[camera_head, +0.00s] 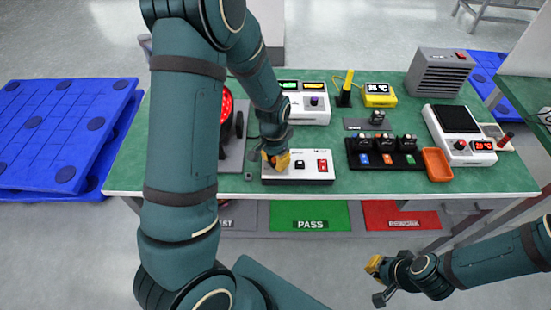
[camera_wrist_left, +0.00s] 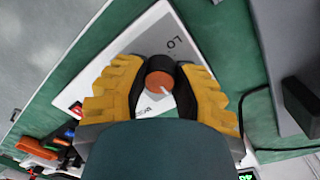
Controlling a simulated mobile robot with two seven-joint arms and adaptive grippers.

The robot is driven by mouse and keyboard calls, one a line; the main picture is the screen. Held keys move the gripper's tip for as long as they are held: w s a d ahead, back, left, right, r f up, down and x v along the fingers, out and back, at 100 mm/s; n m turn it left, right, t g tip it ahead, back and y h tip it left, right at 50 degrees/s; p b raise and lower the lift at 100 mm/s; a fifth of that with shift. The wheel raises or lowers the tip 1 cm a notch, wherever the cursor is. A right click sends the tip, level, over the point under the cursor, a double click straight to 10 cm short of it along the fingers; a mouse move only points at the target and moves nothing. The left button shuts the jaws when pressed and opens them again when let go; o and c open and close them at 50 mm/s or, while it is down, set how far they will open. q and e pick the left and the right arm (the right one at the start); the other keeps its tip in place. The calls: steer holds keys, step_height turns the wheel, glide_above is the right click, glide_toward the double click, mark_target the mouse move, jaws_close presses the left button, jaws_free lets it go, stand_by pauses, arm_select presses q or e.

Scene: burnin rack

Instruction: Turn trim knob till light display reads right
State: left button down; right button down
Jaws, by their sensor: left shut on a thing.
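A white control box (camera_head: 315,178) lies near the front edge of the green bench. My left gripper (camera_head: 277,160) is over its left end. In the left wrist view the yellow fingers (camera_wrist_left: 160,85) are shut on a black knob with an orange top and a white pointer line (camera_wrist_left: 158,80). The box's printed label (camera_wrist_left: 175,42) is partly covered. Behind the box, a white unit (camera_head: 308,114) has two small lit displays (camera_head: 300,86), too small to read. My right gripper (camera_head: 374,282) is open and empty, in front of the bench.
A black rack (camera_head: 384,160) with several small modules and an orange tray (camera_head: 437,164) lie to the right. A grey panel with a red round part (camera_head: 226,108) is partly behind my left arm.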

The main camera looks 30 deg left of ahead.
mark_target(274, 158)
stand_by(0.3)
arm_select(q)
steer(key=c, duration=0.6)
jaws_free()
steer(key=shift+c, duration=0.2)
step_height(274, 158, up, 12)
steer(key=shift+a, duration=0.25)
